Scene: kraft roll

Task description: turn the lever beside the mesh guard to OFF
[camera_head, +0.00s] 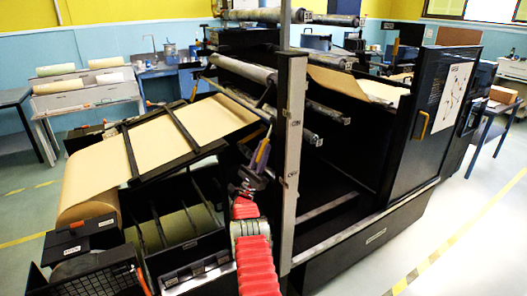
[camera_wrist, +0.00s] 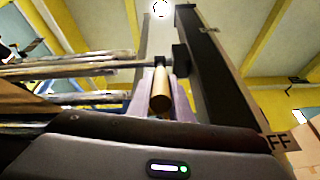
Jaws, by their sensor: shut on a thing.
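A lever with a tan, rounded handle (camera_wrist: 162,94) is mounted at the upright grey post (camera_head: 291,150). My gripper (camera_head: 262,158) is shut on this handle, just left of the post. In the wrist view, my purple fingers (camera_wrist: 161,105) stand on both sides of the handle. The post carries two small labels; the lower one reads OFF (camera_head: 291,178), and its last letters, FF (camera_wrist: 278,143), show in the wrist view. The upper label is too small to read. A black mesh panel (camera_head: 98,284) is at the lower left of the head view. The lever's pivot is partly hidden.
A brown paper web (camera_head: 160,145) runs over a black frame left of my arm. Several metal rollers (camera_head: 245,70) lie behind the post. A dark cabinet (camera_head: 435,115) stands to the right. Open floor (camera_head: 470,225) lies at the far right.

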